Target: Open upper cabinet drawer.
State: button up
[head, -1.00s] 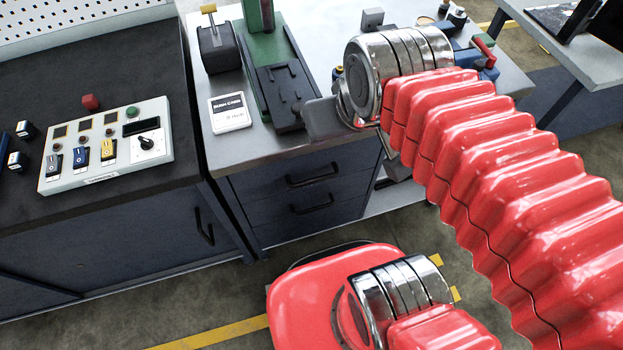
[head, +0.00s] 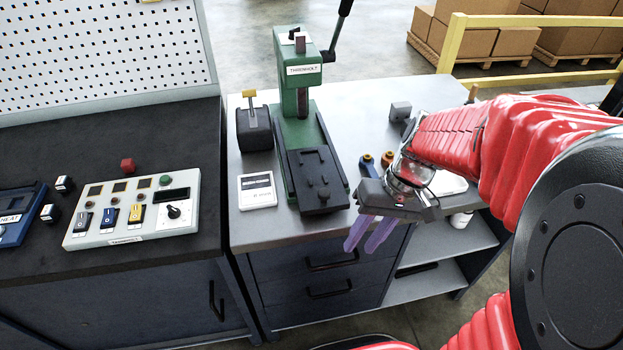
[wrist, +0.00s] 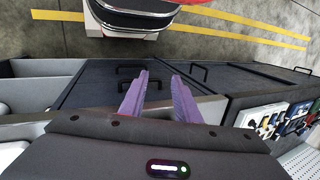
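The workbench cabinet has an upper drawer (head: 290,273) and a lower drawer (head: 290,307), both dark blue-grey and shut. The upper drawer has a black bar handle (head: 332,265). My gripper (head: 367,246) has two purple fingers, spread apart with nothing between them. It hangs in front of the bench's front edge, above and right of the upper handle, apart from it. In the wrist view, the fingers of my gripper (wrist: 158,82) point towards the floor, and the black drawer handles show near the left finger, which partly covers them.
A green press (head: 300,130) and a white card (head: 257,191) stand on the bench (head: 275,225). Open shelves (head: 440,272) are right of the drawers. A dark cabinet with its own handle (head: 215,302) and a control panel (head: 135,215) is at the left.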

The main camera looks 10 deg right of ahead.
jog(key=w+d+f+m+y, duration=0.1)
jog(key=d+f+y, duration=0.1)
jog(key=f+y, duration=0.3)
jog(key=w+d+f+m+y, duration=0.1)
jog(key=w+d+f+y, duration=0.15)
jog(key=f, duration=0.45)
jog(key=m+t+y, duration=0.4)
jog(key=t+y, duration=0.1)
jog(key=t, duration=0.2)
send_near(333, 265)
jog(key=v, duration=0.4)
jog(key=shift+a+h, duration=0.1)
jog(key=shift+h, duration=0.15)
jog(key=shift+w+a, duration=0.1)
jog(key=shift+a, duration=0.05)
jog(key=x, duration=1.3)
jog(key=shift+w+a+f, duration=0.1)
jog(key=shift+a+f, duration=0.05)
jog(key=shift+a, duration=0.1)
jog(key=shift+c, duration=0.5)
grip_shut()
